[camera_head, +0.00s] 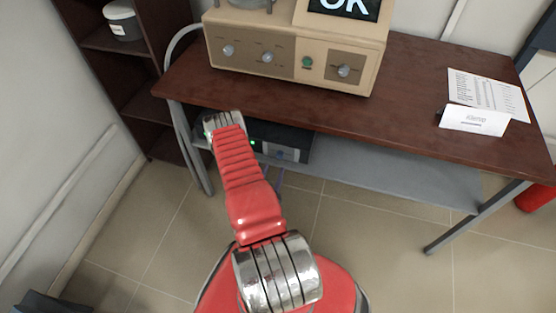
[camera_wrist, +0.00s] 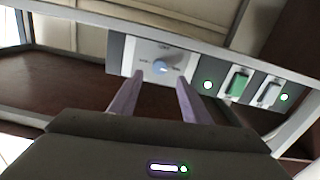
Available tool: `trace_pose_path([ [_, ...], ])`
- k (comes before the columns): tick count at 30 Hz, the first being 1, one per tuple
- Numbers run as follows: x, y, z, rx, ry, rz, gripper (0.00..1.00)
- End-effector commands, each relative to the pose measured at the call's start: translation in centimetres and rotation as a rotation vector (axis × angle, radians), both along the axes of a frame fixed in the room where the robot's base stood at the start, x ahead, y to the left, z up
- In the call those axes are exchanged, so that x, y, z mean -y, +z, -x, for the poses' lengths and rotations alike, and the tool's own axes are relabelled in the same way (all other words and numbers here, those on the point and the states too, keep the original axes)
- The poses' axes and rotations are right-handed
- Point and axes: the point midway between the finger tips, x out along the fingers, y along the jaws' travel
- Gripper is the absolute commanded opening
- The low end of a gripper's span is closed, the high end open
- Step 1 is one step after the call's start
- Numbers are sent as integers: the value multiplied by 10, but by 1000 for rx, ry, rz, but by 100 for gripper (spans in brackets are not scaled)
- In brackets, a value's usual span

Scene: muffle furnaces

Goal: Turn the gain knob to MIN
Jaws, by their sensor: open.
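A small round blue-grey knob (camera_wrist: 160,67) sits on a pale panel (camera_wrist: 147,53) in the wrist view; the lettering around it is too small to read, so I cannot confirm the gain label or the knob's setting. My gripper (camera_wrist: 160,82) is open, its two purple fingers pointing at the panel with one on each side below the knob. I cannot tell whether they touch anything. In the head view a dark box (camera_head: 283,136) with a grey front and a small blue knob stands on the lower shelf, and my arm reaches toward it.
In the wrist view a green light (camera_wrist: 208,85), a green switch (camera_wrist: 237,84) and a grey switch (camera_wrist: 268,94) sit right of the knob. A beige device (camera_head: 294,48) with several knobs stands on the brown tabletop (camera_head: 410,80), above the lower shelf (camera_head: 390,173).

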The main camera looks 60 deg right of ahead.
Motion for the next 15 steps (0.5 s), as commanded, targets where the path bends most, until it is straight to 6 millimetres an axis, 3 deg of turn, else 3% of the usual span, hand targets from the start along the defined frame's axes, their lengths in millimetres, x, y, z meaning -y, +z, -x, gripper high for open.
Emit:
trace_pose_path([
  [9, 47, 1, -6, 1, -3, 2, 43],
  [15, 64, 0, -10, 0, 0, 0, 43],
])
